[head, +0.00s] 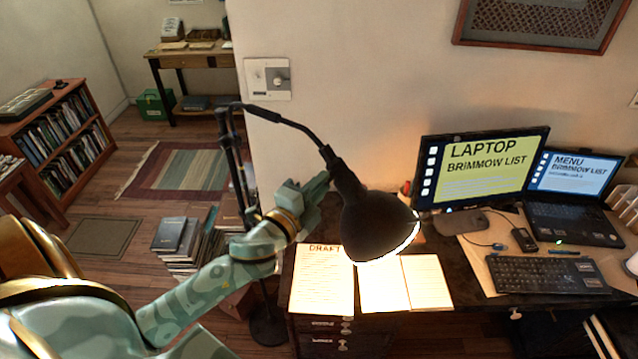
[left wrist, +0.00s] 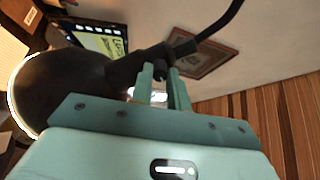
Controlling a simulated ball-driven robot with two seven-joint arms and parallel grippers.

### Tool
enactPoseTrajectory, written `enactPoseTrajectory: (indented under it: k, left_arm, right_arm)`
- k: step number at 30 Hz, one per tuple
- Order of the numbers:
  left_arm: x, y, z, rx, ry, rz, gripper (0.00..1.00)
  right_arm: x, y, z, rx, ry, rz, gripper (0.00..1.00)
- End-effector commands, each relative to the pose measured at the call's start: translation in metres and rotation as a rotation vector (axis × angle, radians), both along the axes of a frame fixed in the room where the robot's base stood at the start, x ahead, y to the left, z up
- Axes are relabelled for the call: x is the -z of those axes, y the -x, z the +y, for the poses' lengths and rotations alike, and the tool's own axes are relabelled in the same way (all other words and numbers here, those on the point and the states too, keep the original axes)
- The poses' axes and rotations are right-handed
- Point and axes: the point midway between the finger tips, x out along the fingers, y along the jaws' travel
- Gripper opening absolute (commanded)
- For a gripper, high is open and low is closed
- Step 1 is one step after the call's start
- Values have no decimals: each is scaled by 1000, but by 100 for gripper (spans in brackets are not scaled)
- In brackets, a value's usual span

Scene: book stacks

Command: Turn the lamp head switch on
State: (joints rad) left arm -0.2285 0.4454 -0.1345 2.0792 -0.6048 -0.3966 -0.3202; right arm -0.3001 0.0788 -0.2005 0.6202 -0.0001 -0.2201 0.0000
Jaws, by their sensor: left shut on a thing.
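The black desk lamp head (head: 372,222) hangs over the desk and faces down. Its rim glows and bright light falls on the papers below it. It also shows dark, with a bright rim, in the left wrist view (left wrist: 62,88). My left gripper (head: 322,186) is at the lamp's neck, just behind the shade. In the left wrist view its two fingers (left wrist: 163,82) are closed around a small dark knob, the lamp head switch (left wrist: 160,71), beside the neck. The fingers partly hide the switch. My right gripper is not in view.
The lamp's thin arm (head: 285,120) runs to a floor stand (head: 232,170) on the left. The desk holds papers (head: 325,280), a monitor (head: 480,170), a laptop (head: 570,220) and a keyboard (head: 545,275). Book stacks (head: 180,240) stand on the floor; a wall switch plate (head: 257,92) is behind.

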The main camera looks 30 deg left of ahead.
Motion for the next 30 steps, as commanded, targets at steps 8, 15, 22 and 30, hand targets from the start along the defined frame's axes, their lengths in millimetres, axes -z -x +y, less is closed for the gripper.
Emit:
enactPoseTrajectory:
  k: [8,15,22,30]
  left_arm:
    - [-3,-1,0,1,-30,-8,0]
    - [-4,-1,0,1,-31,-9,0]
    - [-3,0,0,0,-30,-6,39]
    - [0,4,0,0,-29,-3,39]
  right_arm:
    - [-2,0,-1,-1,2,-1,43]
    - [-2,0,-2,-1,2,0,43]
    - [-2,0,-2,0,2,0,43]
    - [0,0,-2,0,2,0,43]
